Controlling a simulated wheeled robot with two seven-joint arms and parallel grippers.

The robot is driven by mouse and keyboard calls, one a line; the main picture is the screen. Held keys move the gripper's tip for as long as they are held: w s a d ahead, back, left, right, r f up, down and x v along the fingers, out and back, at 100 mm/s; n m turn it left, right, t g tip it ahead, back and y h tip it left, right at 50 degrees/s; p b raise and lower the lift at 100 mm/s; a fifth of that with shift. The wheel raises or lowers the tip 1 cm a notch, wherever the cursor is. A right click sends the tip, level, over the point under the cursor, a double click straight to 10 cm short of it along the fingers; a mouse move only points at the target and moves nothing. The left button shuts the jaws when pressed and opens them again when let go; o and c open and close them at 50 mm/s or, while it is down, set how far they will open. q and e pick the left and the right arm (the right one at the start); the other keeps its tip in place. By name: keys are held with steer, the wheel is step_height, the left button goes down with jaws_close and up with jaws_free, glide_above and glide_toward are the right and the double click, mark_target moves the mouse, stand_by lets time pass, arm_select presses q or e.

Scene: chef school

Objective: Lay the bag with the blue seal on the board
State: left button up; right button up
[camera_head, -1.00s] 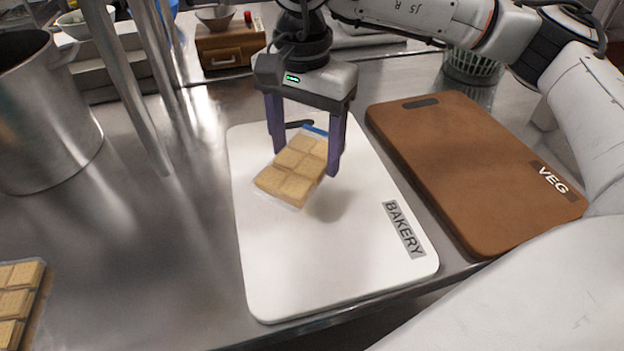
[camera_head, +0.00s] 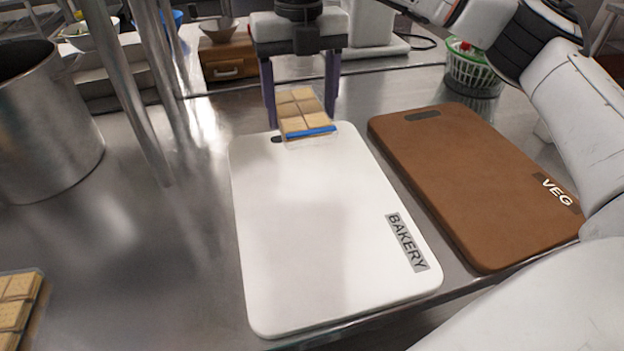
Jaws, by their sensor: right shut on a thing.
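The clear bag of tan square biscuits with the blue seal (camera_head: 305,113) is at the far end of the white board marked BAKERY (camera_head: 310,230). Its blue seal edge faces me, and it partly covers the board's handle slot. My right gripper (camera_head: 300,122) is shut on the bag, with one purple finger on each side of it. The bag looks tilted; I cannot tell whether it touches the board. My left gripper is not in view.
A brown board marked VEG (camera_head: 470,180) lies to the right of the white one. A big steel pot (camera_head: 45,130) and metal posts stand at left. Another biscuit pack (camera_head: 15,308) lies at the lower left. A green basket (camera_head: 472,72) stands behind.

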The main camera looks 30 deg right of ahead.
mark_target(302, 111)
step_height(302, 111, down, 9)
steer(key=shift+f+p, duration=0.1)
steer(key=shift+p, duration=0.2)
steer(key=shift+f, duration=0.15)
steer(key=o, duration=1.1)
step_height(302, 111, up, 12)
steer(key=shift+r+b, duration=0.25)
steer(key=shift+b, duration=0.15)
